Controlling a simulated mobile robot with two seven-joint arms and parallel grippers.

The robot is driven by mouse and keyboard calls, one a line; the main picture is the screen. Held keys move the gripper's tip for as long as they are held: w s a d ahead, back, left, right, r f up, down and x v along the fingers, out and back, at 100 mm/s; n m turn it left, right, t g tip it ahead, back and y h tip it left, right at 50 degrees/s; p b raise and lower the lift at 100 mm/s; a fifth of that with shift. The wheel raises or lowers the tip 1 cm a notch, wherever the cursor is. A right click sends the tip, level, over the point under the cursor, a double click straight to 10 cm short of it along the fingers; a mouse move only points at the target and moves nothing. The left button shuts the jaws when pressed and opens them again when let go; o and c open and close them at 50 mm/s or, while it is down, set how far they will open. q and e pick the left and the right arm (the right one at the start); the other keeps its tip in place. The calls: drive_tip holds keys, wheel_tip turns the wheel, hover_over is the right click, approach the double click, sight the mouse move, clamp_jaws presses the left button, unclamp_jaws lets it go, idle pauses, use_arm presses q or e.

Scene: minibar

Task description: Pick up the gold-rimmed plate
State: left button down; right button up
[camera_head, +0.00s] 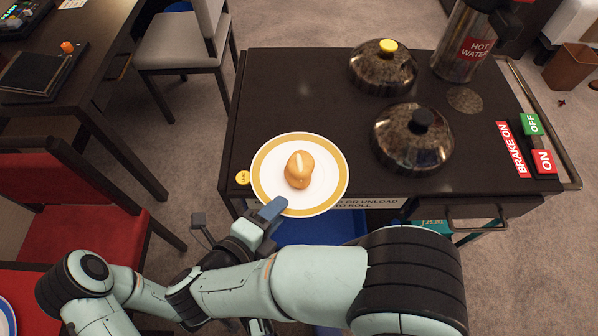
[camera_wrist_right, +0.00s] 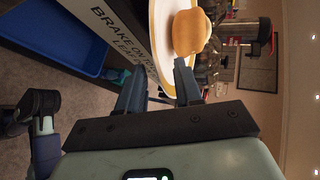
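The gold-rimmed plate (camera_head: 268,187) is white and lies flat at the front left corner of the dark cart top, with a bread roll (camera_head: 299,169) on it. My right gripper (camera_head: 272,210) is at the plate's near rim. In the right wrist view, its two fingers (camera_wrist_right: 158,88) are apart, with the plate's rim (camera_wrist_right: 155,45) at the gap between their tips; I see no clear contact on both sides. The roll (camera_wrist_right: 191,32) shows just beyond the right-hand finger. My left gripper cannot be made out.
Two dark domed lids (camera_head: 412,142) (camera_head: 383,70) and a hot water flask (camera_head: 464,42) stand on the cart (camera_head: 290,90). A round yellow tag (camera_head: 243,178) is beside the plate. A blue bin (camera_head: 318,229) is below the cart's front edge. A red chair (camera_head: 85,205) stands at left.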

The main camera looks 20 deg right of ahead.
clamp_jaws()
drive_tip(key=shift+s, duration=0.1)
idle(1.2)
